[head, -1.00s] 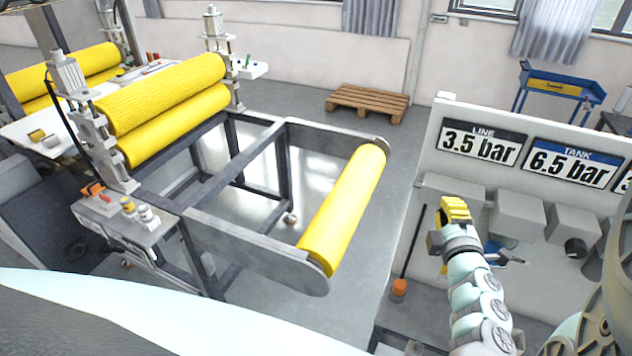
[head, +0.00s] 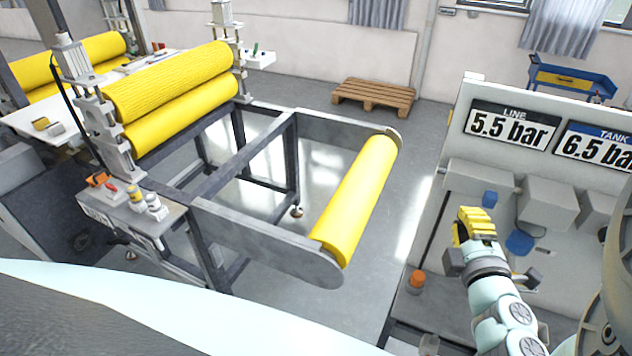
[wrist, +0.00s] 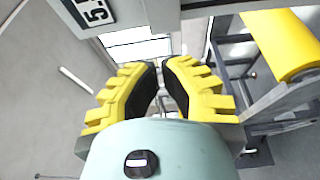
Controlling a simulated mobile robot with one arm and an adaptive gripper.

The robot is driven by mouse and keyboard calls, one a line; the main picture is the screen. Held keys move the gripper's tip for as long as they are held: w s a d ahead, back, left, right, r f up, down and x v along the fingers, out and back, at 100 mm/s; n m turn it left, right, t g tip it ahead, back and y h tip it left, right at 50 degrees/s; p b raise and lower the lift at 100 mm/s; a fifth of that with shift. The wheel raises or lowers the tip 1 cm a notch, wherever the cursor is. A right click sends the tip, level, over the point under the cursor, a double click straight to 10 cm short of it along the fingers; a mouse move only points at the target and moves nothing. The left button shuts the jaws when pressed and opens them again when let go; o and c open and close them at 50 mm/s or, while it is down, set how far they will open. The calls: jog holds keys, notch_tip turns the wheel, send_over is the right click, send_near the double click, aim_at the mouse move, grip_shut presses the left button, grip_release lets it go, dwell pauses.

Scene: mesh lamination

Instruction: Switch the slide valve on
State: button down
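My gripper (head: 474,222) has yellow ribbed fingers and is in front of the grey panel, at the right of the head view. In the wrist view my gripper (wrist: 158,66) shows a narrow gap between its black pads, with nothing seen held. On the panel are a blue cap (head: 489,198) and a round blue part (head: 519,242) close to the gripper. I cannot tell which part is the slide valve. A LINE display (head: 511,128) reads 5.5 bar, and a TANK display (head: 598,146) reads 6.5 bar.
A frame with a yellow roller (head: 355,200) stands left of the panel. Its control box (head: 130,215) carries red and orange parts. Grey boxes (head: 548,202) project from the panel. A wooden pallet (head: 373,96) lies on the floor behind. Open floor separates frame and panel.

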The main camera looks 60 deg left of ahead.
jog(key=shift+b+v, duration=0.5)
jog(key=shift+v, duration=0.4)
